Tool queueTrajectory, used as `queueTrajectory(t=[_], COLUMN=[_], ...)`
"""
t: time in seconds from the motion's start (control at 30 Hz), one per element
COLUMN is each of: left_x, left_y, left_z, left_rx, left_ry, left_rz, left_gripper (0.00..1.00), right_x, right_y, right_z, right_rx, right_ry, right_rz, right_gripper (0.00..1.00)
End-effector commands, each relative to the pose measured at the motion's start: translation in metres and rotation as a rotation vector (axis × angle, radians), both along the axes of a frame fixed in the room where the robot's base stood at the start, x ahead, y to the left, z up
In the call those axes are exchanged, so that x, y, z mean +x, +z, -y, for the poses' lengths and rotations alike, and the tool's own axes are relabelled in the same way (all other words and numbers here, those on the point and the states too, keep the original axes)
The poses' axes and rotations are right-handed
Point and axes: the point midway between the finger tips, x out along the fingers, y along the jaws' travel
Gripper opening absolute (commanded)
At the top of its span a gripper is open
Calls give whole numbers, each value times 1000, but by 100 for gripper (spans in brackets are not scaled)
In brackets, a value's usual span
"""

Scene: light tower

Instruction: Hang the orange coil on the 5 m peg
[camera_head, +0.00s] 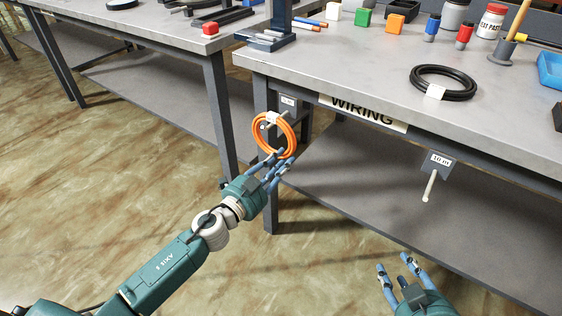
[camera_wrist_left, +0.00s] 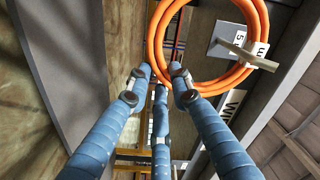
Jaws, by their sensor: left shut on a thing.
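The orange coil (camera_head: 291,137) hangs upright in front of the bench's left leg in the head view, with a pale tag on it. My left gripper (camera_head: 278,165) is shut on the coil's lower edge. In the left wrist view the ring (camera_wrist_left: 157,40) stands above the left fingertips (camera_wrist_left: 160,85). The 5 m peg (camera_wrist_left: 245,55) crosses over the ring's right side there, with its label plate (camera_wrist_left: 238,36) seen partly through the ring. I cannot tell for sure that the peg passes through the coil. My right gripper (camera_head: 395,270) is open and empty at the lower right.
The 10 m peg (camera_head: 430,186) is bare, under the bench edge to the right. A black coil (camera_head: 443,83) lies on the bench top (camera_head: 330,65). A WIRING sign (camera_head: 362,113) is on the bench front. A lower shelf (camera_head: 400,190) lies behind the pegs.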

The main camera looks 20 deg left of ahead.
Motion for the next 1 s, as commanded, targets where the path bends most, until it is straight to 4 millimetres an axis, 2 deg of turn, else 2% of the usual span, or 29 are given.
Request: queueTrajectory(t=[0.03,0.13,0.4,0.53,1.0], left_x=[0,0,-1,-8,-91], left_y=[2,2,-1,-2,-2], left_z=[0,0,0,-3,-33], left_rx=[0,0,0,-1,-1], left_ry=[0,0,0,1,1], left_rz=[3,3,-2,-3,-3], left_gripper=[23,43,43,43,43], right_x=[0,0,1,1,0], right_y=[0,0,2,2,1], right_z=[0,0,0,0,0], right_rx=[0,-1,7,6,4], right_ry=[0,-1,-7,-6,-4], right_rz=[0,0,3,3,0], right_gripper=[40,40,40,40,40])
